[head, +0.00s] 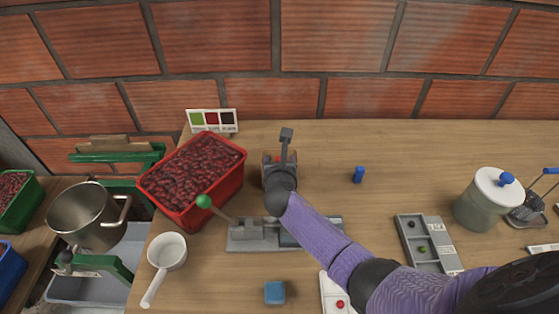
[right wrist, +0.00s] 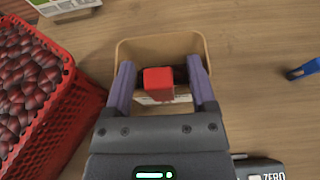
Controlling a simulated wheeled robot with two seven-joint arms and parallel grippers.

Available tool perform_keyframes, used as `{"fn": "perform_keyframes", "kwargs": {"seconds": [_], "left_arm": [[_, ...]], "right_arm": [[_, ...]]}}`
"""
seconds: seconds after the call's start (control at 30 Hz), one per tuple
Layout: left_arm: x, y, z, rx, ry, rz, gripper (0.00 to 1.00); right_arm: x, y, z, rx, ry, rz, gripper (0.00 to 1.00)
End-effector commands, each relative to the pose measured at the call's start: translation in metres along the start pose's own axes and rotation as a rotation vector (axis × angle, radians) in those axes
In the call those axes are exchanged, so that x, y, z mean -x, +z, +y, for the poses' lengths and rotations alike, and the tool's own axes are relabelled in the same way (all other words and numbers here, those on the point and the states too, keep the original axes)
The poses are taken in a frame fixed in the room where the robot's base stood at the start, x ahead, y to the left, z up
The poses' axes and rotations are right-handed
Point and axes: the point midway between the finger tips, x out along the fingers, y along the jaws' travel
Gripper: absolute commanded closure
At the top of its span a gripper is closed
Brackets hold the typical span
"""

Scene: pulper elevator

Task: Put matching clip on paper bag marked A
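A tan open-topped paper bag (right wrist: 205,48) stands under my right gripper (right wrist: 160,82). A red clip (right wrist: 158,80) sits at the bag's near rim, above a white label (right wrist: 160,98) whose letter I cannot read. The two purple fingers stand on either side of the clip, with a gap showing at each side, so the gripper looks open around it. In the head view my right gripper (head: 279,160) is over the bag and hides much of it. A small blue clip-like piece (head: 358,174) lies to the right; it also shows in the right wrist view (right wrist: 303,70). My left gripper is out of view.
A red crate of cherries (head: 238,163) stands close left of the bag. A colour card (head: 212,121) is behind it. A lever device (head: 252,240), white scoop (head: 167,252), blue block (head: 275,292), grey tray (head: 447,258) and lidded jar (head: 480,208) surround my arm. Bare table lies behind, right.

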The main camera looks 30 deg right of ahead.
Motion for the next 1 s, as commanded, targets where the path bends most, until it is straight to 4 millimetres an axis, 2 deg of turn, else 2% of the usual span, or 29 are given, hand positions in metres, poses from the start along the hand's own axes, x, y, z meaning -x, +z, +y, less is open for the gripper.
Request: {"fn": "perform_keyframes", "kwargs": {"seconds": [0.27, 0.37, 0.5, 0.7, 0.83, 1.0], "left_arm": [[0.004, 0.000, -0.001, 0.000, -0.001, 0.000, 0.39], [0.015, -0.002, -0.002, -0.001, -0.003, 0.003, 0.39], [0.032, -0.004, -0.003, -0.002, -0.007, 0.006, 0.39], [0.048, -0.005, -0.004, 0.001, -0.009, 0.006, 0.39], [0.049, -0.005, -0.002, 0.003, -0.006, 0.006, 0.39], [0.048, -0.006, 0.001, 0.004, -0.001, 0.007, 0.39]], "right_arm": [[0.004, 0.001, 0.000, 0.000, 0.001, 0.000, 0.28], [0.019, 0.004, 0.000, 0.000, 0.002, 0.000, 0.28], [0.050, 0.005, 0.000, 0.000, 0.002, 0.000, 0.28], [0.089, 0.003, 0.000, 0.001, 0.001, 0.001, 0.28], [0.099, 0.001, 0.000, 0.000, 0.000, 0.001, 0.28], [0.099, 0.000, 0.000, 0.000, 0.000, 0.000, 0.28]]}}
